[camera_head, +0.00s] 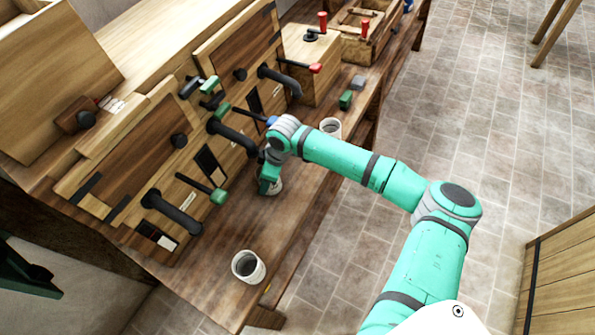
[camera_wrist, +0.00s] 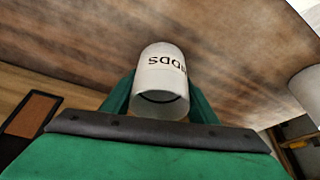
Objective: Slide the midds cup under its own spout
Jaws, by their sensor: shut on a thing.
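The midds cup (camera_wrist: 162,75) is white with dark lettering, of which "DDS" shows in the wrist view. It sits between the green fingers of my gripper (camera_wrist: 160,98), which is shut on it. In the head view my gripper (camera_head: 268,180) hides most of the cup (camera_head: 277,187), which is at the bench top. Three dark spouts stick out of the wooden front: a near one (camera_head: 174,212), a middle one (camera_head: 232,137) and a far one (camera_head: 280,80). The held cup is just in front of the middle spout's end. The spout labels are too small to read.
A white cup (camera_head: 248,266) stands at the near end of the bench (camera_head: 225,290), another (camera_head: 330,128) farther along. Levers with green (camera_head: 219,196) and red (camera_head: 315,68) knobs jut out over the bench. The bench's front edge is close.

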